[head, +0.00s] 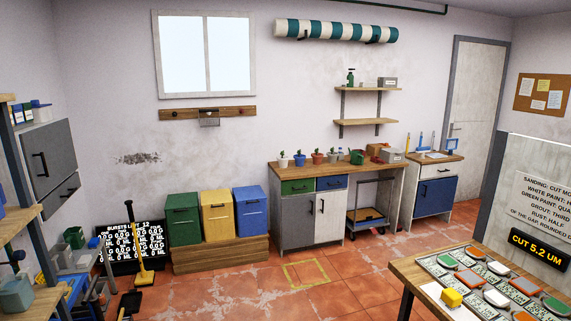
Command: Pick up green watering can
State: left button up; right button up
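A small green object (357,157), which looks like the watering can, stands on the wooden top of the workbench (390,176) against the back wall. It is to the right of several small potted plants (316,157) and left of a grey box (391,156). It is too small and far off to make out its spout or handle. Neither of my grippers is in view.
Green, yellow and blue bins (219,215) stand left of the workbench. Shelving (49,157) and a yellow-handled tool (143,273) are at left. The tiled floor (300,274) in the middle is clear.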

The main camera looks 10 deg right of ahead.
aim_at(356, 159)
jog(key=i+l+z, duration=0.1)
jog(key=i+l, duration=0.2)
jog(key=i, duration=0.15)
jog(key=i+l+z, duration=0.1)
jog(key=i+l, duration=0.15)
jog(key=i, duration=0.2)
jog(key=i+l+z, duration=0.1)
jog(key=i, duration=0.35)
jog(key=i+u, duration=0.3)
jog(key=i, duration=0.4)
jog(key=i+l+u, duration=0.15)
jog(key=i+u, duration=0.15)
jog(key=i, duration=0.4)
jog(key=i+z, duration=0.25)
jog(key=i, duration=0.25)
jog(key=i+j+z, duration=0.2)
jog(key=i, duration=0.3)
jog(key=i+z, duration=0.25)
jog(key=i, duration=0.25)
jog(key=i+l+z, duration=0.2)
jog(key=i, duration=0.2)
jog(key=i+z, duration=0.2)
jog(key=i, duration=0.25)
jog(key=i+l+u, duration=0.4)
jog(key=l, duration=0.25)
jog(key=i+l+u, duration=0.4)
jog(key=l, duration=0.4)
jog(key=i+l+u, duration=0.15)
jog(key=l, duration=0.25)
jog(key=i, duration=0.05)
